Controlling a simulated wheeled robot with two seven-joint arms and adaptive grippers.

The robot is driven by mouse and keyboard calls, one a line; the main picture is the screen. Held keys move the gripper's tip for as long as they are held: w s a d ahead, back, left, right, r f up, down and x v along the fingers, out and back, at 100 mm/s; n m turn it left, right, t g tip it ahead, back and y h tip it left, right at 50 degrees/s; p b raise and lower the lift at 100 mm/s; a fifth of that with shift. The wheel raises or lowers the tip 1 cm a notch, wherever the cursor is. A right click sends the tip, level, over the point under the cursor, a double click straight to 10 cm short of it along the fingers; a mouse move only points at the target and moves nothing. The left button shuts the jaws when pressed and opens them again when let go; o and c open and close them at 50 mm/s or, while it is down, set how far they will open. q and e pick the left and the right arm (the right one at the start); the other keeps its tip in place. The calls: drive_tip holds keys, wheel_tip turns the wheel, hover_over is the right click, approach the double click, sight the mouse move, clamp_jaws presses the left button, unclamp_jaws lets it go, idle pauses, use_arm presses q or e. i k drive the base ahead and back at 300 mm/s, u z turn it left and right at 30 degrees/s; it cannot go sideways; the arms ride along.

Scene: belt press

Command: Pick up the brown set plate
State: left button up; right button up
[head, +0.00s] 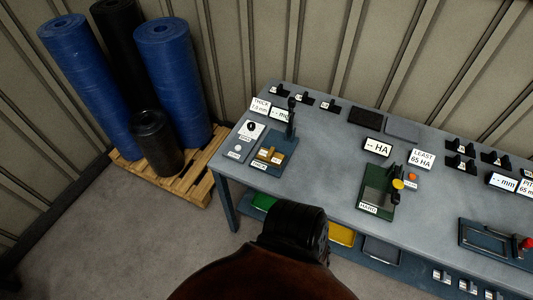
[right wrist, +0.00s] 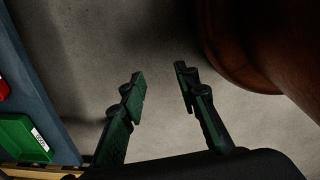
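A brown-gold block with small white labels (head: 270,156) sits on the dark gauge fixture at the left end of the bench (head: 325,148); I cannot tell for sure whether it is the brown set plate. My right gripper (right wrist: 160,76) is open and empty over bare floor in the right wrist view, apart from the bench. In the head view no gripper fingers show; a dark arm link of mine covers part of the bench's front edge. My left gripper is not in view.
Green (head: 263,201), yellow (head: 342,235) and grey (head: 382,250) trays lie below the bench top. A green hardness fixture (head: 378,190) stands mid-bench. Blue rolls (head: 172,80) stand on a pallet (head: 188,185) at left. The right wrist view shows a green bin (right wrist: 20,138).

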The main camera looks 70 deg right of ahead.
sight(270, 155)
drive_tip(key=z, duration=1.7)
